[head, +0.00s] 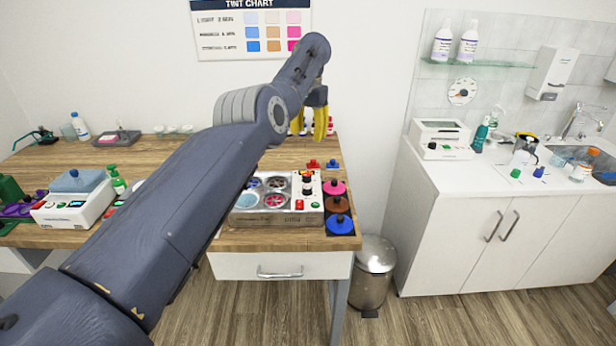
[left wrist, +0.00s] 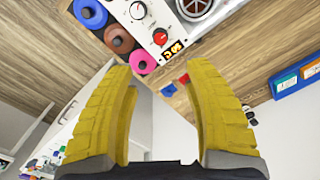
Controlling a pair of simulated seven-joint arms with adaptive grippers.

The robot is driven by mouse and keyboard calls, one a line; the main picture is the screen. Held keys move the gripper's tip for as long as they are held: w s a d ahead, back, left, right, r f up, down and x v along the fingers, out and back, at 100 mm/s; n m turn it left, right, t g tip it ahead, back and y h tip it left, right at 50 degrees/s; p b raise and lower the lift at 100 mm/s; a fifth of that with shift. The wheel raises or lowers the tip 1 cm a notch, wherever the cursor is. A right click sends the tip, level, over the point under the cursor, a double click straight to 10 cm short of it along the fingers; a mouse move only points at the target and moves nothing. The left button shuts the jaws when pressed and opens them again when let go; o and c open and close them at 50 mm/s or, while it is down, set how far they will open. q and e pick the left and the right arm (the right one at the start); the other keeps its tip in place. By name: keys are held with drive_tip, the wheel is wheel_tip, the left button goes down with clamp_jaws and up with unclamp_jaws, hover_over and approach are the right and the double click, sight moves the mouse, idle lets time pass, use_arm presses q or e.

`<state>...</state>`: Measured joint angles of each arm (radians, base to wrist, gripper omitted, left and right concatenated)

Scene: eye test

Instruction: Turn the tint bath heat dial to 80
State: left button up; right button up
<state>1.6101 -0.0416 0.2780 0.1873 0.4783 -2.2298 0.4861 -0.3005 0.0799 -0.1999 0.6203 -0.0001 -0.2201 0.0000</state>
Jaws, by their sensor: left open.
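The tint bath (head: 277,217) is a silver unit on the wooden counter with several round wells. Its white control panel (head: 313,192) is on the right side. The labels and display digits are too small to read. My left gripper (head: 309,131) has yellow fingers pointing down, above and behind the panel. In the left wrist view it (left wrist: 157,72) is open and empty, apart from the dials.
Pink (head: 335,187), brown (head: 336,204) and blue (head: 339,224) lidded pots line the counter's right edge beside the panel. Small red (head: 313,163) and blue (head: 332,163) pieces lie behind it. A white device (head: 75,205) stands at left. My left arm hides the counter's middle.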

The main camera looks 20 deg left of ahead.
sight(307, 175)
use_arm(q)
drive_tip(key=f, duration=1.6)
drive_tip(key=shift+w+a+f, duration=0.1)
drive_tip(key=shift+a+f, duration=0.15)
drive_tip(key=shift+a, duration=0.05)
clamp_jaws()
